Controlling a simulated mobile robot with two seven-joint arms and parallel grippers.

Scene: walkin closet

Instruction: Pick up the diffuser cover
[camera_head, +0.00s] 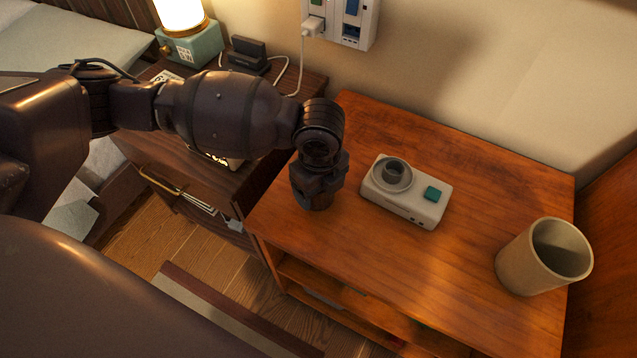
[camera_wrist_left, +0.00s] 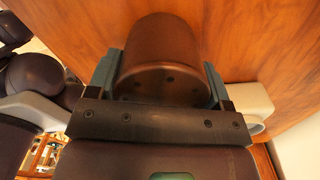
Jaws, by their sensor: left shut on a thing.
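The diffuser cover (camera_wrist_left: 160,60) is a brown, cup-like cylinder with small dark holes in its near end, seen in the left wrist view. My left gripper (camera_wrist_left: 158,72) is shut on it, one finger on each side. In the head view my left gripper (camera_head: 318,190) points down over the left part of the wooden cabinet top, and largely hides the cover. The white diffuser base (camera_head: 405,192), with a round grey socket and a teal button, sits just right of the gripper. Whether the cover touches the wood is unclear. My right gripper is not in view.
A beige cup (camera_head: 545,257) stands at the right of the cabinet top (camera_head: 470,180). A nightstand with a lit lamp (camera_head: 185,30) and a small black device (camera_head: 249,54) is at the left. A wall outlet (camera_head: 341,20) is behind. The cabinet's middle front is clear.

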